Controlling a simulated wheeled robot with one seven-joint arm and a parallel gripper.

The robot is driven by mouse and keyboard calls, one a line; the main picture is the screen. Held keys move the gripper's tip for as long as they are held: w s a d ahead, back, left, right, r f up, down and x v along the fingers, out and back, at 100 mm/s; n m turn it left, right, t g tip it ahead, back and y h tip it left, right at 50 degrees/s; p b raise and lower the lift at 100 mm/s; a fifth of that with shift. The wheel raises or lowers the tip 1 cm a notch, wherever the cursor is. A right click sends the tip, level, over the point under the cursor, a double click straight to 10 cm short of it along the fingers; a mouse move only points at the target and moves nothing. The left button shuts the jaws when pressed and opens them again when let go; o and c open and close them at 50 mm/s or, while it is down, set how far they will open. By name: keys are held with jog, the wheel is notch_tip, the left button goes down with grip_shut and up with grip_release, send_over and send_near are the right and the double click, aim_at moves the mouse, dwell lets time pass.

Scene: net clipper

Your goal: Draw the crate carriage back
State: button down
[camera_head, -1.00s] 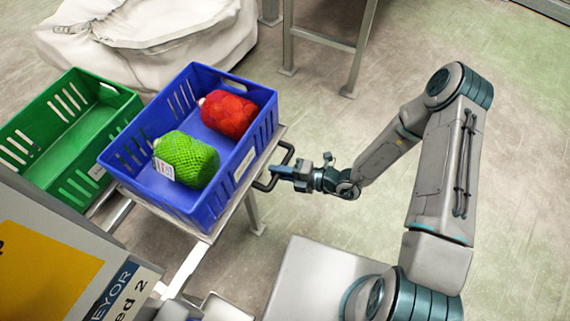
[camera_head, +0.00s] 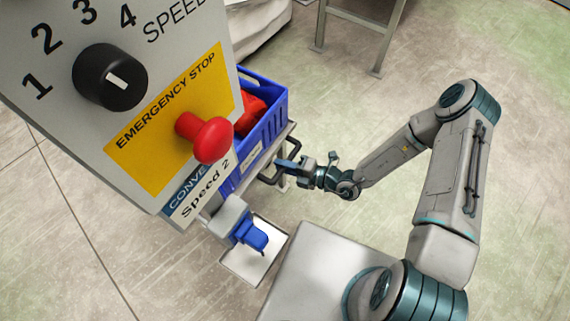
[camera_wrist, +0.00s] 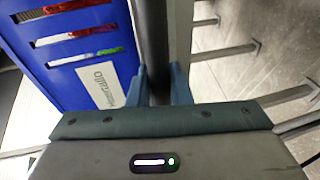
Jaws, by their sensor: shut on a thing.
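The blue crate (camera_head: 267,122) stands on the carriage, and most of it is hidden behind the control panel. A red netted bag (camera_head: 249,115) shows inside it. The carriage has a black bar handle (camera_head: 268,179) on its right side. My gripper (camera_head: 287,168) is shut on this handle. In the wrist view the dark handle bar (camera_wrist: 152,45) runs between my two blue fingertips (camera_wrist: 160,82), with the crate's slotted, labelled wall (camera_wrist: 85,60) close on the left.
A control panel (camera_head: 150,165) with a black speed knob (camera_head: 110,76) and a red emergency stop button (camera_head: 205,138) fills the left. Below it are a blue clip-like part (camera_head: 250,236) and a small metal tray (camera_head: 262,268). A metal stand (camera_head: 378,40) is at the back. The floor on the right is open.

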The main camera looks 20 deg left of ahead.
jog(key=shift+s, duration=0.4)
jog(key=c, duration=1.4)
grip_release()
jog(key=shift+a, duration=0.1)
jog(key=shift+o, duration=0.2)
jog(key=shift+w, duration=0.1)
jog(key=shift+d, duration=0.2)
jog(key=shift+w+d+r, duration=0.1)
jog(key=shift+d, duration=0.2)
jog(key=p+v, duration=0.1)
jog(key=v, duration=1.1)
jog(key=shift+d, duration=0.45)
